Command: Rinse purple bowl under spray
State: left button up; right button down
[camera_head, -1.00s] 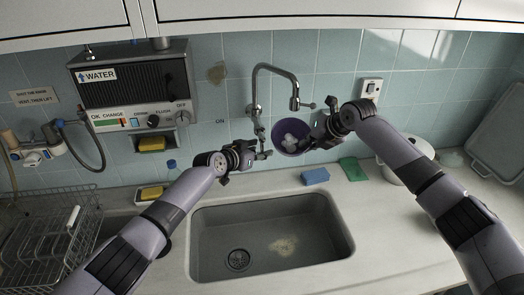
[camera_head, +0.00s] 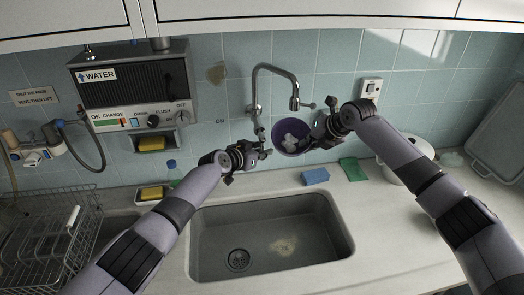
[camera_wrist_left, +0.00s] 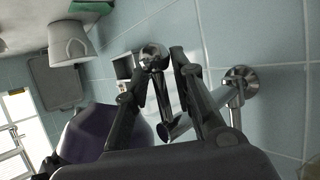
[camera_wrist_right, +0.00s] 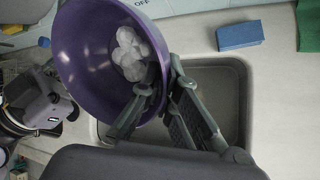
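The purple bowl (camera_head: 277,136) hangs tilted in the air above the back of the counter, right of the tap's lower body, with white foam-like lumps (camera_wrist_right: 130,52) inside. My right gripper (camera_head: 318,138) is closed on its rim, one finger inside and one outside in the right wrist view (camera_wrist_right: 165,88). The chrome tap (camera_head: 273,67) arches from the wall, its spout end above and slightly right of the bowl; no water shows. My left gripper (camera_head: 266,151) is open beside the tap's lower lever; in its wrist view chrome tap parts (camera_wrist_left: 153,57) lie near and between the fingers. Contact is unclear.
The grey sink (camera_head: 270,240) lies in front, empty but for a stain. A blue sponge (camera_head: 315,176) and green cloth (camera_head: 352,169) lie behind it. A white pot (camera_head: 395,172) stands right, a wire rack (camera_head: 50,225) left. A water heater (camera_head: 130,85) hangs on the wall.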

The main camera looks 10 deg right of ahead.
pick_arm(q)
jog(key=shift+f, duration=0.1)
grip_shut()
jog(key=shift+f, duration=0.15)
jog(key=shift+s, duration=0.1)
jog(key=shift+a+m+g+y, duration=0.55)
jog(key=shift+m+y, duration=0.25)
jog(key=shift+y, duration=0.5)
jog(key=shift+c, duration=0.2)
grip_release()
jog(key=o, duration=0.4)
jog(key=shift+s+r, duration=0.1)
jog(key=shift+r, duration=0.1)
jog(key=shift+o, duration=1)
jog(key=shift+a+r, duration=0.1)
